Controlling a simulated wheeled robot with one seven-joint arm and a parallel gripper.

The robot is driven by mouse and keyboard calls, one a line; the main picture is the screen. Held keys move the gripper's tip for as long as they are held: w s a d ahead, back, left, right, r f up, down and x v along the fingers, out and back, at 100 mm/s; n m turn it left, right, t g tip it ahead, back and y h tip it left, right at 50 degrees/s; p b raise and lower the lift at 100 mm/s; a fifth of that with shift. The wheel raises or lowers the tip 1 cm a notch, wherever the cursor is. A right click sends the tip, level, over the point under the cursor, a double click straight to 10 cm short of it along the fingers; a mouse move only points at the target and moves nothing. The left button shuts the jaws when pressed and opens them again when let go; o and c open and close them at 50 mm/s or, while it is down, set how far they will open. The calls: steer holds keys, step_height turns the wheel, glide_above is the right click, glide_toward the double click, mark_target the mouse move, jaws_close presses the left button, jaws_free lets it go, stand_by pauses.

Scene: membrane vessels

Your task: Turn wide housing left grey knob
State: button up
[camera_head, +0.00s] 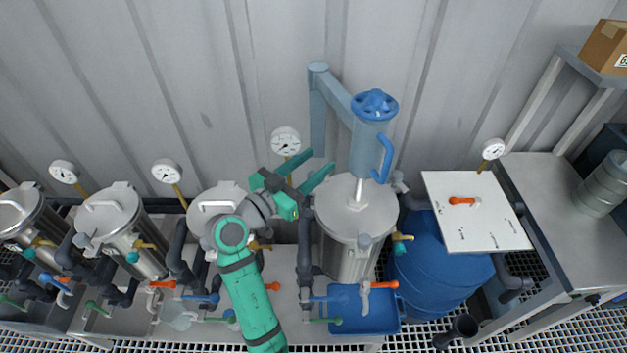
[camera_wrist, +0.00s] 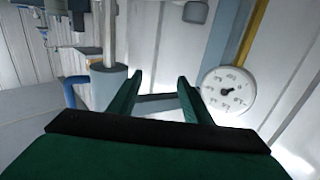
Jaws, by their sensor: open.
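The widest steel housing (camera_head: 345,258) stands right of centre in the head view, below a blue lifting unit. I cannot tell for certain which part is the left grey knob; my arm and dark pipes cover part of the left side. My green gripper (camera_head: 321,160) is open and empty, above and left of the housing, near the wall. Its fingers (camera_wrist: 160,78) are spread in the wrist view, with nothing between them.
A blue lift (camera_head: 371,150) with a handwheel rises over the housing. A white gauge (camera_head: 286,141) is close to my gripper and shows in the wrist view (camera_wrist: 229,90). Narrower vessels (camera_head: 110,210) stand left. A blue barrel (camera_head: 440,270) and white panel (camera_head: 475,215) are right.

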steer(key=s+r, duration=0.4)
steer(key=s, duration=0.5)
steer(key=shift+f, duration=0.15)
steer(key=n+t+y, duration=0.3)
steer(key=n+y, duration=0.6)
glide_toward(312, 174)
steer(key=x, duration=0.2)
steer(key=shift+s+d+f+t+y, duration=0.95)
steer(key=shift+s+d+y, duration=0.4)
steer(key=shift+y, duration=0.55)
steer(key=w, duration=0.7)
steer(key=w+a, duration=0.1)
steer(key=w, duration=0.2)
steer(key=shift+w, duration=0.25)
steer(key=shift+d, duration=0.1)
steer(key=c, duration=1.1)
